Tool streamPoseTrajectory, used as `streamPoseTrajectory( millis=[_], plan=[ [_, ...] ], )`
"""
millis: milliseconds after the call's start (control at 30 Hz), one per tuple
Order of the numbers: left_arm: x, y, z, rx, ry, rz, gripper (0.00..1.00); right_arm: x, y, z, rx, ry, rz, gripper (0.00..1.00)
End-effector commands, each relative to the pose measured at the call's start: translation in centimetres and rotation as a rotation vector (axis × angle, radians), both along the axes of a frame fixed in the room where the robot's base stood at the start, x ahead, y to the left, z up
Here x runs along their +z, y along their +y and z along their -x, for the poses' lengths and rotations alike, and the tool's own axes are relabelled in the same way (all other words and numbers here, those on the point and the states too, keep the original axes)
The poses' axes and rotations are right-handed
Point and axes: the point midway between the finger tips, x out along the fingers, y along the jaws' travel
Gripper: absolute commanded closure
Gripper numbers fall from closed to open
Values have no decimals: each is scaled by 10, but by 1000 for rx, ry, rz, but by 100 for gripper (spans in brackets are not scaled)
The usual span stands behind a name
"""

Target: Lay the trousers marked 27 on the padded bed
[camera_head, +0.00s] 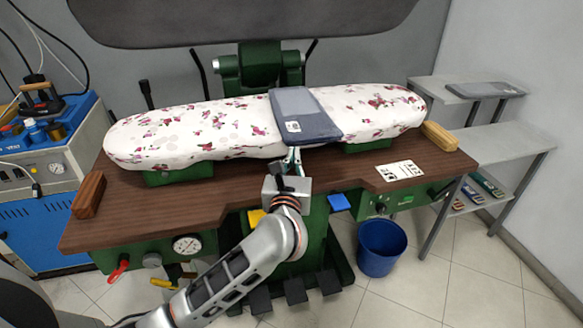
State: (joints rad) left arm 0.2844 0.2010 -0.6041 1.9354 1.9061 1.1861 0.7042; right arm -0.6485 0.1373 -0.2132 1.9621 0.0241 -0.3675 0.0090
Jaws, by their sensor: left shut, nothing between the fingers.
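A folded dark blue-grey garment, apparently the trousers (303,108), lies across the middle of the padded bed (200,130). It has a small white tag near its front left edge; the number is too small to read. The bed is long, with a white cover printed with red flowers. My left gripper (293,161) is at the front edge of the bed, just below the garment's front edge. Its fingers are shut and empty; I cannot tell whether they touch the cloth. My right gripper is not in view.
Another folded grey garment (486,89) lies on the grey shelf at the right. The brown worktop (180,194) surrounds the bed, with a white printed card (400,170) and wooden blocks on it. The dark upper press plate (240,20) is raised above. A blue bucket (381,248) stands on the floor.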

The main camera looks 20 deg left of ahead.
Motion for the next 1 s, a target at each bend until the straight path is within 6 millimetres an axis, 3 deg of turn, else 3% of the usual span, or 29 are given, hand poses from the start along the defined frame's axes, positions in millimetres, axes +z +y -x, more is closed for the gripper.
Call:
streamPoseTrajectory(
  millis=[200,1000],
  plan=[
    [0,4,-16,1,-1,-1,100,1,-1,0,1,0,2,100],
    [0,7,-32,0,-1,-2,100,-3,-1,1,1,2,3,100]
  ],
)
